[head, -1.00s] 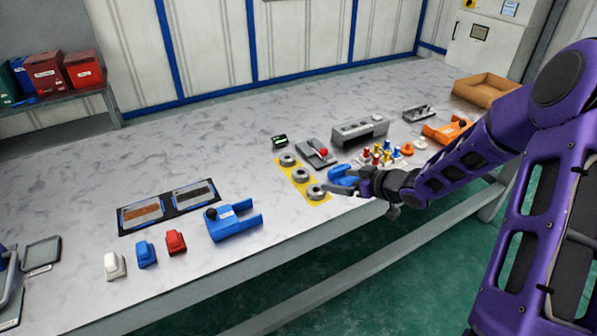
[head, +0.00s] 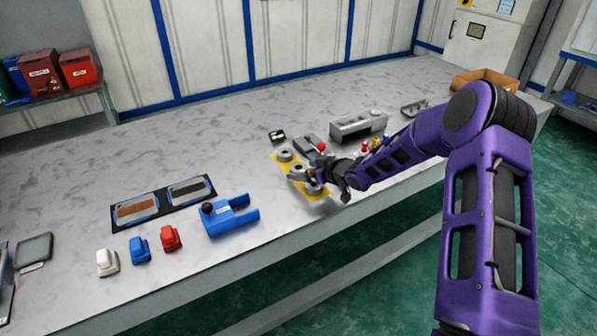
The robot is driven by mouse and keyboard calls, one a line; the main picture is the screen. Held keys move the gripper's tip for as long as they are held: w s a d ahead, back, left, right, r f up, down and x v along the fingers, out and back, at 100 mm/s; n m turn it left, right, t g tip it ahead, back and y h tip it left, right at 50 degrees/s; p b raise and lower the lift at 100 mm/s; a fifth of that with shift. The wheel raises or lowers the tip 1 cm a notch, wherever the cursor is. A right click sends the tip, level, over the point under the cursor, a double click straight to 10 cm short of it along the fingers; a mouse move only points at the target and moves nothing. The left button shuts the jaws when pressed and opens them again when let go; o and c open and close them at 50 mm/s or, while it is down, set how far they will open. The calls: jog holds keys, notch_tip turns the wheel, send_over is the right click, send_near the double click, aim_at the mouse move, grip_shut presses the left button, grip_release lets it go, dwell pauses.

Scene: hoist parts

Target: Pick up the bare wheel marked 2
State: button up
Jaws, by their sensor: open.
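Three grey ring-shaped wheels sit in a row on a yellow mat (head: 322,197). The far wheel (head: 285,155) is clear of my gripper. The middle wheel (head: 297,170) and the near wheel (head: 312,189) are close to my fingers and partly covered by them. Any number marks are too small to read, so I cannot tell which wheel is marked 2. My gripper (head: 311,178) is open, reaching in from the right over the middle and near wheels. Contact with a wheel cannot be made out.
A grey block with a red knob (head: 321,147) stands just right of the wheels. A long grey fixture (head: 358,126) is behind. A blue forked part (head: 228,216) lies to the left. Coloured pegs (head: 376,144) are partly behind my arm. The table between mat and blue part is clear.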

jog(key=shift+w+a+f, duration=0.2)
jog(key=shift+w+a, duration=0.1)
jog(key=shift+a, duration=0.05)
grip_shut()
dwell(0.3)
